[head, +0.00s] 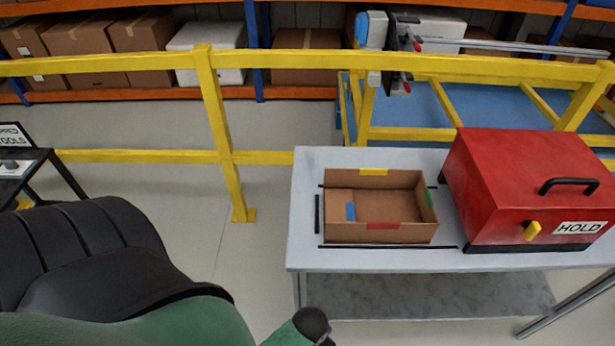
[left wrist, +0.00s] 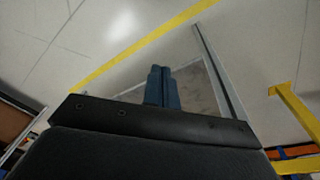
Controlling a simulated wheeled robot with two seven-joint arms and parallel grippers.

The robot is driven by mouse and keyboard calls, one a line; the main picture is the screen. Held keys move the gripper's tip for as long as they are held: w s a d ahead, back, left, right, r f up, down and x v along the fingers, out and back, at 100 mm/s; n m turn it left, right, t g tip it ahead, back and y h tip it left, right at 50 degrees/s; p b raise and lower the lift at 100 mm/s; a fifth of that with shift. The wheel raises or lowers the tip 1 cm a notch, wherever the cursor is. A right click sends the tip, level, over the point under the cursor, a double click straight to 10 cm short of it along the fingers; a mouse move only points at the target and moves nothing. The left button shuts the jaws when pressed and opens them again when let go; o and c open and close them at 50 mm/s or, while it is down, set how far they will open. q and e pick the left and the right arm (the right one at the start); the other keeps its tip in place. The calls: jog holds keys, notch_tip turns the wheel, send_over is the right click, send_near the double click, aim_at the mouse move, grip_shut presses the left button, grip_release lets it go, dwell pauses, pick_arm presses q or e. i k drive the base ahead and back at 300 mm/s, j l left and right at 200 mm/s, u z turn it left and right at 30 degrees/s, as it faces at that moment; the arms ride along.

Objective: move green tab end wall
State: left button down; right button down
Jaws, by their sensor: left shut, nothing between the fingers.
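An open cardboard box (head: 380,232) sits on the grey table (head: 330,158). A green tab (head: 431,198) is on its right end wall. A yellow tab (head: 373,172) is on the back wall, a red tab (head: 381,226) on the front wall, and a blue tab (head: 351,211) shows inside at the left. My left gripper (left wrist: 159,72) shows only in the left wrist view, with its dark fingers together and nothing between them. The box is not visible in that view. My right gripper is in neither view.
A red case (head: 500,180) with a black handle and a HOLD label stands close to the box's right. Black strips (head: 390,247) lie around the box. A yellow railing (head: 215,110) runs behind. A black stand (head: 40,165) is at the left.

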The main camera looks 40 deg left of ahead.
aim_at(425, 205)
jog(key=i+l+u, duration=0.15)
jog(key=l+u, duration=0.25)
jog(key=i+l+u, duration=0.1)
jog(key=l+u, duration=0.15)
jog(key=u, duration=0.2)
jog(key=l+u, duration=1.05)
jog(key=u, duration=0.15)
jog(key=k+l+u, duration=0.1)
jog(key=u, duration=0.3)
jog(key=l, duration=0.1)
